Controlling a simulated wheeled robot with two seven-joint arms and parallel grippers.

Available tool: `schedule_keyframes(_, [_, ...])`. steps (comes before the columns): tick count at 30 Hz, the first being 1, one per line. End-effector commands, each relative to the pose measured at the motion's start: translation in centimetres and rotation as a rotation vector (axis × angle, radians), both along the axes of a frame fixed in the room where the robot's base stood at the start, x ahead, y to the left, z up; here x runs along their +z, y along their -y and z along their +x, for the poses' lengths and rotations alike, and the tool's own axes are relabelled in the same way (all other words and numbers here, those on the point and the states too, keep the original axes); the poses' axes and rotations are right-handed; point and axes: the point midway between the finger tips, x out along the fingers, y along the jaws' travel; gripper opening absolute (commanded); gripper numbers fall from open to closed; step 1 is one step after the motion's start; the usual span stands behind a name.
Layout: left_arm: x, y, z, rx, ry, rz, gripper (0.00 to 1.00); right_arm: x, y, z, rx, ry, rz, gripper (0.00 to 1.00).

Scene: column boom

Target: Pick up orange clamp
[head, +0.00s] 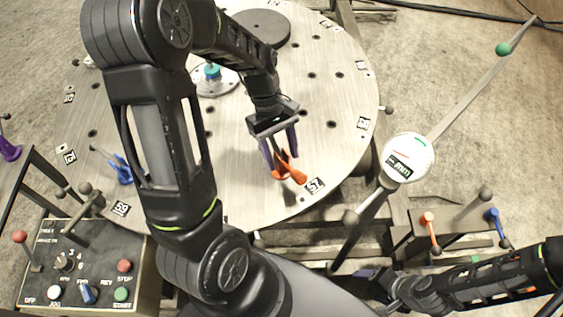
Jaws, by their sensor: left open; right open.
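The orange clamp (292,175) is on the round metal table (345,130), near its front right edge by the label 57. My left gripper (280,155) points down over it, its purple fingers open with the clamp's upper part between or just beside them. I cannot tell whether the fingers touch it. My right gripper (366,273) is low at the bottom right, away from the table, open and partly hidden by my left arm.
A blue clamp (123,170) and a disc with a teal knob (213,78) are on the table. A control box (85,270) stands at lower left. At right are a white round gauge (407,157) on a bar and a bracket with orange (431,230) and blue (497,225) handles.

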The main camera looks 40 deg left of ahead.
Motion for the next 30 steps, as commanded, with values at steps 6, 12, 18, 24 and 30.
schedule_keyframes(6, [-0.05, 0.01, 0.02, 0.000, 0.001, 0.001, 0.53, 0.00, 0.00, 0.00, 0.000, 0.000, 0.000, 0.69])
schedule_keyframes(12, [-0.04, 0.00, 0.02, 0.000, 0.001, 0.000, 0.53, 0.00, 0.00, 0.00, 0.000, 0.000, 0.000, 0.69])
schedule_keyframes(18, [-0.04, 0.00, 0.02, 0.000, 0.001, 0.000, 0.50, 0.00, 0.00, 0.00, 0.000, 0.000, 0.000, 0.69])
schedule_keyframes(24, [-0.04, 0.00, 0.02, 0.000, 0.001, 0.000, 0.34, 0.00, 0.00, 0.00, 0.000, 0.000, 0.000, 0.69])
schedule_keyframes(30, [-0.04, 0.01, 0.03, 0.000, 0.001, 0.000, 0.18, 0.00, 0.00, 0.00, 0.000, 0.000, 0.000, 0.69])
